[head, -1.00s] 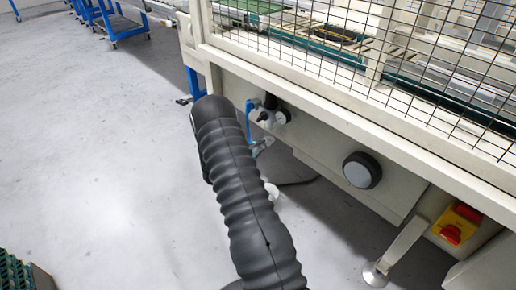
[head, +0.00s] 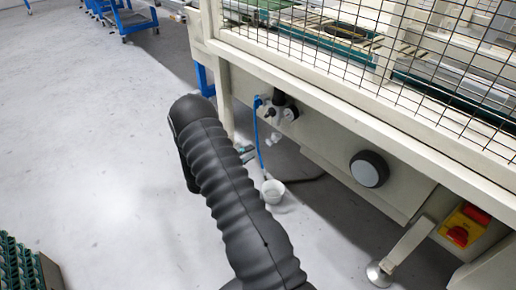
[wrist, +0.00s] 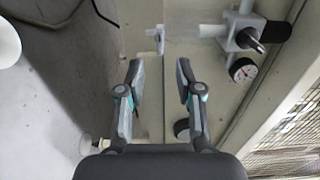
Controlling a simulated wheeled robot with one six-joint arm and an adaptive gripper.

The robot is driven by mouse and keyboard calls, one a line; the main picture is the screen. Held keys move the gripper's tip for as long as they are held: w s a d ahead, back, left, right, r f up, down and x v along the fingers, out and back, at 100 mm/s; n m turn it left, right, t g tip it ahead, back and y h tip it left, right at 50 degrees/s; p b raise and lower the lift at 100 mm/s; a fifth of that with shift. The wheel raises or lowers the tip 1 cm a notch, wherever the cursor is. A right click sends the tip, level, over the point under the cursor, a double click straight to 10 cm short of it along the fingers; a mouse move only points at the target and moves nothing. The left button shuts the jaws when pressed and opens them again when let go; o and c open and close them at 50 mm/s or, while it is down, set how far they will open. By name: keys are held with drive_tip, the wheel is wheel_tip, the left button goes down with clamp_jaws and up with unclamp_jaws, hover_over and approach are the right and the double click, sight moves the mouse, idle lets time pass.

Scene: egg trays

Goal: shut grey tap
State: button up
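A small pale fitting (wrist: 155,38) shows beyond the fingertips; I cannot tell which of these is the grey tap. In the head view the fitting group (head: 275,110) hangs under the machine's edge, and my fingertips (head: 246,153) show left of and below it. My arm hides the rest of the gripper.
A round gauge (wrist: 243,70) sits below the grey fitting. The machine frame (head: 330,110), a black round knob (head: 369,169) and a red switch (head: 458,235) are at right. Open floor lies left.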

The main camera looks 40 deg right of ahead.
drive_tip(key=shift+s+a, duration=0.1)
drive_tip(key=shift+a, duration=1.4)
